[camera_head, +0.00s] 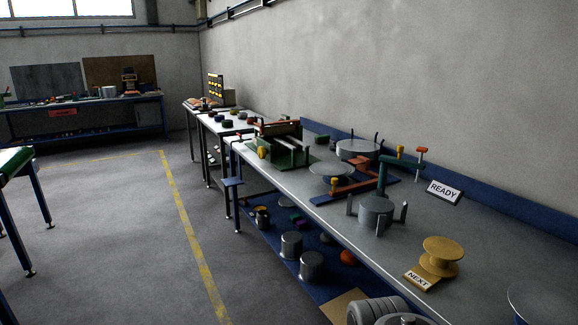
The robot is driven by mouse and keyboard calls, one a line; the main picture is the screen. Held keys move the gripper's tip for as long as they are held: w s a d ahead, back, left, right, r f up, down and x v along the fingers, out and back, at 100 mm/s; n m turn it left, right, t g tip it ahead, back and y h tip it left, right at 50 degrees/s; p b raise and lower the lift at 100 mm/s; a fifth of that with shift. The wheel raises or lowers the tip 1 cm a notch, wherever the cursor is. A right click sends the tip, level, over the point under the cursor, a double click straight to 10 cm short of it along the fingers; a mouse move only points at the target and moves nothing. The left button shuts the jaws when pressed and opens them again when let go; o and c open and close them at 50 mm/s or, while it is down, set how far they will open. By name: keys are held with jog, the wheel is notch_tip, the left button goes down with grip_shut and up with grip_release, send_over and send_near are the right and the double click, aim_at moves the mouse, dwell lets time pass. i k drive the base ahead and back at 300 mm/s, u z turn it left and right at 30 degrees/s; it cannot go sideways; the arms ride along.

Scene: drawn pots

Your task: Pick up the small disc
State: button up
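Several round grey pieces are in view, and I cannot tell for sure which is the small disc. A thin grey disc (331,170) lies level at the middle of the long grey bench, by a red fixture. A wider grey round piece (357,147) sits behind it near the wall. A large pale disc (540,302) is cut off at the bottom right corner.
The bench (478,245) also bears a grey pot-like piece (376,209) between posts, a yellow spool-shaped stand (442,252), a NEXT sign (418,281) and a READY sign (443,191). Metal pots (311,266) stand on the shelf. Open floor (110,235) lies left.

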aim_at(324, 168)
jog(key=u, duration=0.45)
jog(key=i, duration=1.55)
jog(key=u, duration=0.6)
jog(key=i, duration=0.65)
